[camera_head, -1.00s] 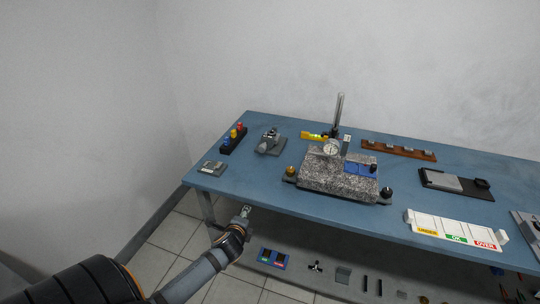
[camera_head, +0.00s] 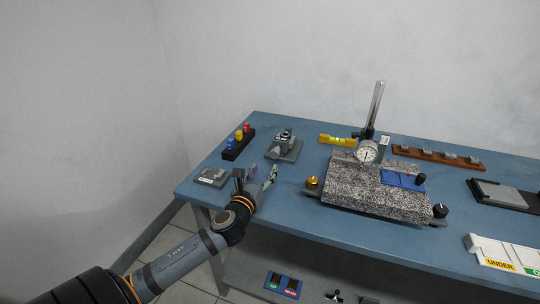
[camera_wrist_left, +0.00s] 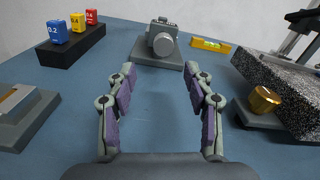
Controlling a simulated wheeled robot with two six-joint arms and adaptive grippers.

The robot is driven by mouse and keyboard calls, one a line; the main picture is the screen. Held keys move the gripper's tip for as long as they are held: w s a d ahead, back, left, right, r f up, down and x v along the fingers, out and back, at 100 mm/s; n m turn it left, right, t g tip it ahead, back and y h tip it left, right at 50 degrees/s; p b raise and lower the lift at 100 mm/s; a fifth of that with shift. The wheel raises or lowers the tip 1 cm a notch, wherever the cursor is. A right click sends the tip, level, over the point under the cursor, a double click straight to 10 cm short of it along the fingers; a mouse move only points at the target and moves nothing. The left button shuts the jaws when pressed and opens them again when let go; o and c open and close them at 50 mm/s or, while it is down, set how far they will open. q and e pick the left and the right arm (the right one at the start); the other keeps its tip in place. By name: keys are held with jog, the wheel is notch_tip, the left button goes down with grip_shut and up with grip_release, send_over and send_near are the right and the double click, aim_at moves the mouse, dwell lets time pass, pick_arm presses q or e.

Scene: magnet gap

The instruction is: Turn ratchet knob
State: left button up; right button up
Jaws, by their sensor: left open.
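A grey device with a round knob (camera_wrist_left: 163,44) facing the camera sits on a grey base in the left wrist view. In the head view this grey device (camera_head: 284,140) stands toward the back left of the blue table. My left gripper (camera_head: 263,176) is over the table's front-left part, nearer than the device and apart from it. In the left wrist view my left gripper (camera_wrist_left: 158,88) is open and empty, its fingers either side of the bare table, with the device beyond, between them. My right gripper is not in view.
A black rack (camera_head: 238,143) with coloured blocks stands left of the device. A grey plate (camera_head: 212,177) lies left of my gripper. A granite block (camera_head: 370,185) with a dial gauge (camera_head: 367,151) and a brass knob (camera_head: 312,183) stands to the right. A yellow level (camera_head: 337,140) lies behind.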

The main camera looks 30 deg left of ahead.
aim_at(274, 155)
pick_arm(q)
jog(key=w, duration=0.1)
jog(key=w+r, duration=0.1)
jog(key=w, duration=0.1)
jog(key=shift+w+a, duration=0.15)
jog(key=shift+w, duration=0.15)
jog(key=x, duration=0.5)
jog(key=shift+a+f, duration=0.1)
jog(key=shift+f, duration=0.15)
jog(key=shift+w+a, duration=0.1)
jog(key=shift+w, duration=0.55)
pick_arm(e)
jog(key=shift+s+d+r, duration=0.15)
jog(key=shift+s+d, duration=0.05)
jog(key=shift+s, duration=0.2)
pick_arm(q)
grip_shut()
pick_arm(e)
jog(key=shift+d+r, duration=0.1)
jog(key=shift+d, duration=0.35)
